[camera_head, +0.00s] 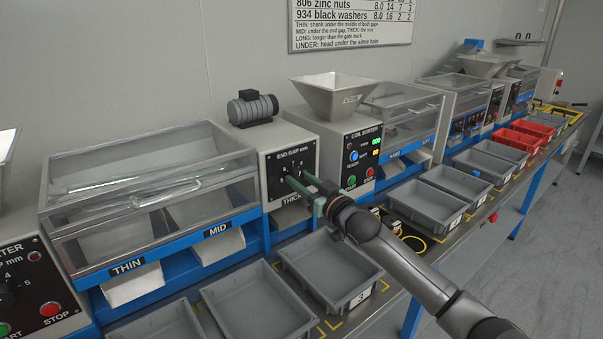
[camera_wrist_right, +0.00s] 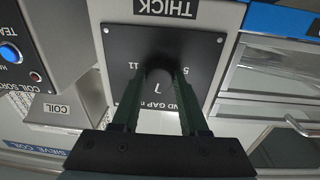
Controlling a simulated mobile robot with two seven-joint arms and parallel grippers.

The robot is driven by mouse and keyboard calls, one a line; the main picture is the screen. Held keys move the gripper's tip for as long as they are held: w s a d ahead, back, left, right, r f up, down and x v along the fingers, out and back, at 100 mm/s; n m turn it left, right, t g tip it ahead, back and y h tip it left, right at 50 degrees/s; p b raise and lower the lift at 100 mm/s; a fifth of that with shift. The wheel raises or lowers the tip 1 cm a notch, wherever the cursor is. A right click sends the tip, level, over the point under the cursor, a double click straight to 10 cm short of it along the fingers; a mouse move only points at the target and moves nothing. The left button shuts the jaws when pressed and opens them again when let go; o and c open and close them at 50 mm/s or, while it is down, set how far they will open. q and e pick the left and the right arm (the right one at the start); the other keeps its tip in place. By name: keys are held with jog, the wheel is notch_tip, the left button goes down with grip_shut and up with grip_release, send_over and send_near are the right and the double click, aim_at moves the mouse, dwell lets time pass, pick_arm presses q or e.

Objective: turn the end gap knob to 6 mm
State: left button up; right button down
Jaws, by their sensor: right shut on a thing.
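The END GAP panel (camera_head: 303,158) is a dark plate on the front of a pale cabinet, above the THICK outlet. My right gripper (camera_head: 297,181) reaches it from the lower right, and its greenish fingers hide part of the plate. In the right wrist view, upside down, the dark round end gap knob (camera_wrist_right: 160,82) sits between the fingers of my right gripper (camera_wrist_right: 160,100), which is shut on it. My left gripper is not in view.
The coil sorter box (camera_head: 363,155) with its buttons stands just right of the panel. Grey bins (camera_head: 325,262) line the bench front below my right arm. A motor (camera_head: 252,107) sits on top of the cabinet.

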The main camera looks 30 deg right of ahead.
jog(key=shift+r+n+p, duration=0.1)
jog(key=shift+n+p, duration=0.3)
jog(key=shift+n, duration=0.6)
jog(key=n+p, duration=0.1)
jog(key=n, duration=0.1)
jog(key=shift+n, duration=0.4)
jog(key=shift+n+p, duration=0.4)
jog(key=shift+n, duration=0.6)
jog(key=n, duration=0.2)
jog(key=shift+d+n+y, duration=0.1)
jog(key=shift+n+y, duration=0.2)
jog(key=n+p, duration=0.1)
jog(key=n, duration=0.1)
jog(key=shift+n, duration=0.3)
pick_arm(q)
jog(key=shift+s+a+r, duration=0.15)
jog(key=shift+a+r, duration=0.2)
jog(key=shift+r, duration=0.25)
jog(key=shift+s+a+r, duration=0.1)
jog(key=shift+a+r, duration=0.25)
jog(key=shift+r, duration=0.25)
pick_arm(e)
jog(key=shift+n, duration=0.5)
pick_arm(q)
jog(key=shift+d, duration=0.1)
